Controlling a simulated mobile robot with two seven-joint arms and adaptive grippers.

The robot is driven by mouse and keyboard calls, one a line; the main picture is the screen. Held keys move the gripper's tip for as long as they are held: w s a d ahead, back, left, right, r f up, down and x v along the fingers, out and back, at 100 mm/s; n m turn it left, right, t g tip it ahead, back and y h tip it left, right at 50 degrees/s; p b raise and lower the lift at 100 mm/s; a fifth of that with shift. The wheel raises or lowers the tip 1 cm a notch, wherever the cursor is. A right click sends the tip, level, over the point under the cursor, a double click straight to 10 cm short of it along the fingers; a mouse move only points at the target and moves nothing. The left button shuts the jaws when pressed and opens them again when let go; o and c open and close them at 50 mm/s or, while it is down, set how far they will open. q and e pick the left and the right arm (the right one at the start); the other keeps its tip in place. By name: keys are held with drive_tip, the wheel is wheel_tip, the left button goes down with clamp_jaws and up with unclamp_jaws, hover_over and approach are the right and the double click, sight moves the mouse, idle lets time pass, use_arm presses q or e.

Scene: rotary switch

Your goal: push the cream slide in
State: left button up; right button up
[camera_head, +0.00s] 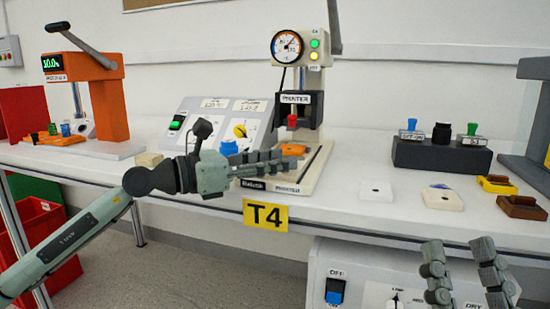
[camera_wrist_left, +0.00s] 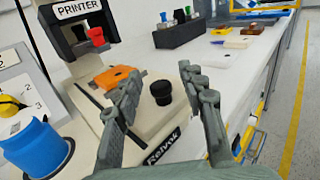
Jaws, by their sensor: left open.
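The cream slide (camera_wrist_left: 165,122) lies at the foot of the printer press, with a black knob (camera_wrist_left: 162,92) on its front part and an orange part (camera_wrist_left: 118,76) behind the knob. My left gripper (camera_wrist_left: 162,76) is open, with one finger on each side of the knob in the wrist view; I cannot tell whether it touches. In the head view the left gripper (camera_head: 275,166) reaches in from the left and hides the knob and much of the slide. My right gripper (camera_head: 458,245) is open and empty at the lower right, well away from the press.
The printer press (camera_head: 300,98) stands behind the slide. A sloped panel with a yellow rotary knob (camera_head: 240,131) and a blue button (camera_head: 229,147) stands to the left. A dark block (camera_head: 440,157) with stamps and a white plate (camera_head: 376,191) are to the right.

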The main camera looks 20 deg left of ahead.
use_arm(q)
clamp_jaws()
idle(0.3)
drive_tip(key=shift+w+r, duration=0.15)
drive_tip(key=shift+w, duration=0.25)
drive_tip(key=w, duration=0.3)
drive_tip(key=shift+w, duration=0.3)
unclamp_jaws()
drive_tip(key=shift+d, duration=0.1)
